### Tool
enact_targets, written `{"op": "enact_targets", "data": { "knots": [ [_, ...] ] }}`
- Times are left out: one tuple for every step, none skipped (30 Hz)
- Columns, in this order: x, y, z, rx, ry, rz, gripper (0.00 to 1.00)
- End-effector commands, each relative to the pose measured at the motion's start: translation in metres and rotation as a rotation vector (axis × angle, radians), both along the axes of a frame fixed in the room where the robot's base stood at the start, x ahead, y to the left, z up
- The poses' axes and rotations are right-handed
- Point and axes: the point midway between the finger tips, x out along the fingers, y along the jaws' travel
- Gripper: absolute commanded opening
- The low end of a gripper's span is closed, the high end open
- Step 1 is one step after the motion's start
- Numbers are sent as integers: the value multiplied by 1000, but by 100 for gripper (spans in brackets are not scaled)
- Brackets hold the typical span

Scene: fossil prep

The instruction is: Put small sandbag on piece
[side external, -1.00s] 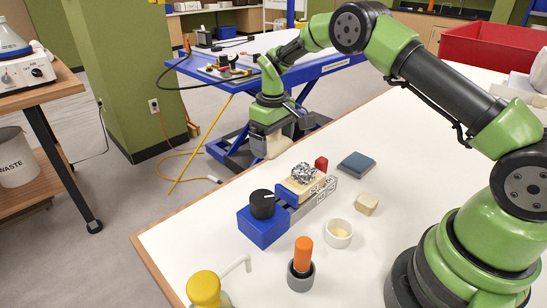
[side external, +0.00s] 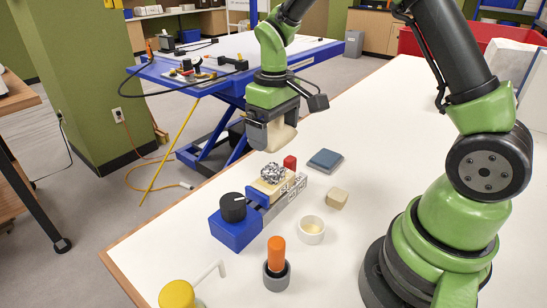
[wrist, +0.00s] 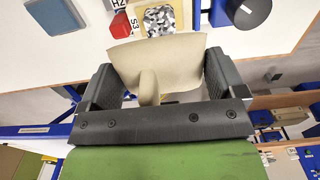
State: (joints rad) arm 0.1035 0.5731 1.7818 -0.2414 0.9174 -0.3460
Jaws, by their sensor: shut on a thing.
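My gripper (side external: 275,145) is shut on a beige, cloth-like bag, which looks like the small sandbag (side external: 282,134). In the wrist view the bag (wrist: 170,58) spans the gap between the fingers (wrist: 158,88), with a fold at its middle. The likely piece, a speckled black, grey and white lump (side external: 272,170), sits on a beige block (side external: 265,186) in a blue holder (side external: 236,232) with a black knob. In the wrist view the lump (wrist: 159,18) shows just beyond the bag. The bag is held above the table, apart from the lump in the side view.
A red block (side external: 290,162), blue-grey pad (side external: 326,160), tan block (side external: 337,198) and white cup (side external: 311,229) lie near the holder. An orange-handled tool (side external: 276,254) stands in a grey cup. A yellow-topped item (side external: 177,295) is at the front. Open white tabletop lies right of the pad.

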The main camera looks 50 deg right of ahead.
Motion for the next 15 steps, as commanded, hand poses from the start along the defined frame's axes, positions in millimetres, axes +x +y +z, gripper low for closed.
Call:
{"op": "enact_targets", "data": {
  "knots": [
    [-1,0,-9,1,5,-2,60],
    [-1,0,-13,1,3,-1,60],
    [0,0,-17,0,2,0,60],
    [0,0,-19,0,1,0,60],
    [0,0,-22,1,2,0,60],
    [0,0,-27,1,2,0,60],
    [-1,0,-31,1,4,-2,60],
    [-1,0,-36,1,4,-1,60],
    [0,0,-42,1,3,0,60],
    [0,0,-47,1,4,0,60],
    [0,0,-50,1,3,0,60],
    [0,0,-54,1,2,-1,60],
    [0,0,-57,1,1,-1,60],
    [0,0,-58,1,1,-2,60],
    [0,0,-59,1,0,-2,60]
  ]
}}
